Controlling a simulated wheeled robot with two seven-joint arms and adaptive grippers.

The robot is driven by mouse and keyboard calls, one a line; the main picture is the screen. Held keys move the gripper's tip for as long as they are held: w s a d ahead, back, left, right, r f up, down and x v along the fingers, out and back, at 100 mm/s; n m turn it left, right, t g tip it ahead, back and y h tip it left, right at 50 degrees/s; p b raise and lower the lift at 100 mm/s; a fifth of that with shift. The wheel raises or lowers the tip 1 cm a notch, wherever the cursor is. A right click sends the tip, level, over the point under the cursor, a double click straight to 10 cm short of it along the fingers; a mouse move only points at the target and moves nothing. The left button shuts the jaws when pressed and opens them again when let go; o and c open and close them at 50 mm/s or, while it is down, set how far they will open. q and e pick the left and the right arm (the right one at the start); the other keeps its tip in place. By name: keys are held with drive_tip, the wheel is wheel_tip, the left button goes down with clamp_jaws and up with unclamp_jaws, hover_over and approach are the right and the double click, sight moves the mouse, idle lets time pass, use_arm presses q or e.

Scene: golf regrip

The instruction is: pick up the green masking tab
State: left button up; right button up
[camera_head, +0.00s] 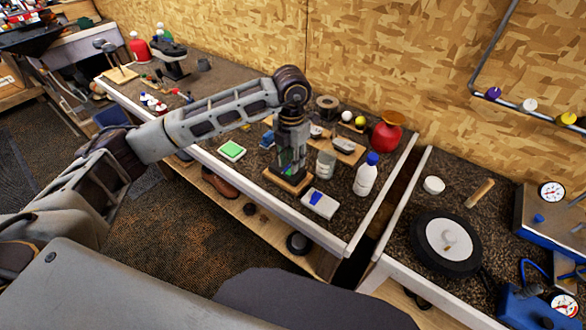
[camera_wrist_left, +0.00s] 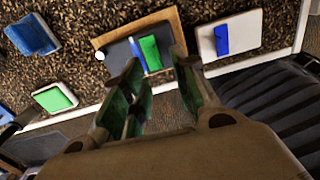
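My left gripper (camera_head: 289,168) is above a wooden board (camera_head: 271,176) near the bench's front edge. In the left wrist view its fingers (camera_wrist_left: 158,68) are spread with a clear gap and nothing between them. Just beyond the fingertips, a small green tab (camera_wrist_left: 150,52) lies on a dark plate (camera_wrist_left: 121,52) on the board, beside a thin blue strip. Another green piece (camera_head: 231,149) sits on a white pad to the left; it also shows in the left wrist view (camera_wrist_left: 52,98). I cannot tell which is the masking tab. My right gripper is not in view.
A white pad with a blue tab (camera_head: 320,204) lies right of the board. A white bottle with a blue cap (camera_head: 366,176) and a glass jar (camera_head: 325,164) stand close by. A blue block (camera_head: 267,139) lies behind left. A red flask (camera_head: 387,132) stands farther back.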

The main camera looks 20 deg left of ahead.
use_arm(q)
drive_tip(key=shift+f+p, duration=0.4)
drive_tip(key=shift+f, duration=1.45)
clamp_jaws()
